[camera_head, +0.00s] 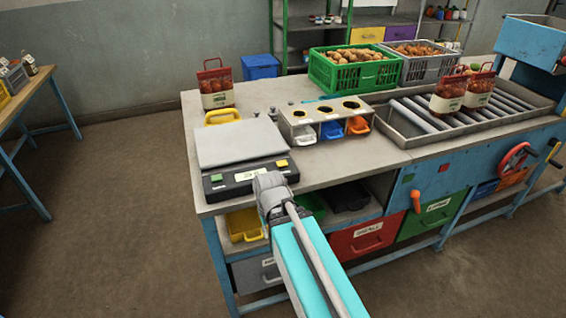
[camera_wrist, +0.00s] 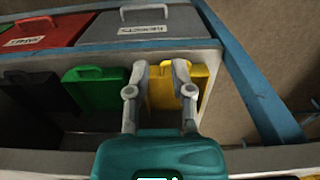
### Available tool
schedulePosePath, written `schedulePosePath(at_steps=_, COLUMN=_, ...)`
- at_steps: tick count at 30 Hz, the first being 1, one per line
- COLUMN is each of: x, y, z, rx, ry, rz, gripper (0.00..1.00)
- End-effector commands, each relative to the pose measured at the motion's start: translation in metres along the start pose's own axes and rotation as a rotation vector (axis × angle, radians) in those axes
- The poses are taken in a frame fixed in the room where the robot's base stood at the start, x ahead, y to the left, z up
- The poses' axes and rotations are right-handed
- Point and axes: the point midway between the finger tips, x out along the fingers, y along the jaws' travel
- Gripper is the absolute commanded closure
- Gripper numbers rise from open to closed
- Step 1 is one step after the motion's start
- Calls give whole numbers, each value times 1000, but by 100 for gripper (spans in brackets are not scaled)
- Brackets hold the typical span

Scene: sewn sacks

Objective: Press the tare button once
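The bench scale (camera_head: 235,143) has a flat grey pan and a dark front panel near the table's front left corner. Its panel carries a green button (camera_head: 216,178) at left, a lit display (camera_head: 249,174) in the middle and a yellow button (camera_head: 282,163) at right. Their lettering is too small to read, so I cannot tell which is tare. My wrist is in front of the panel's right part, near the yellow button; my fingers are hidden in the head view. In the wrist view my gripper (camera_wrist: 160,75) is open and empty, its two fingers apart. No button shows there.
Below the tabletop, a yellow bin (camera_wrist: 168,88) and a green bin (camera_wrist: 95,92) sit on a shelf above labelled drawers. A holed sorting box (camera_head: 325,115) and a sack (camera_head: 216,88) stand beyond the scale. A roller conveyor (camera_head: 420,120) is at right.

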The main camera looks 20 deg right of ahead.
Motion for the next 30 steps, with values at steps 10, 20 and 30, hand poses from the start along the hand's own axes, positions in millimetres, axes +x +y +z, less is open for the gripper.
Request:
schedulePosePath(at_steps=10, x=0, y=0, z=0, rx=0, ry=0, rz=0, gripper=100)
schedulePosePath(at_steps=20, x=0, y=0, z=0, rx=0, ry=0, rz=0, gripper=100)
schedulePosePath(at_steps=30, x=0, y=0, z=0, rx=0, ry=0, rz=0, gripper=100)
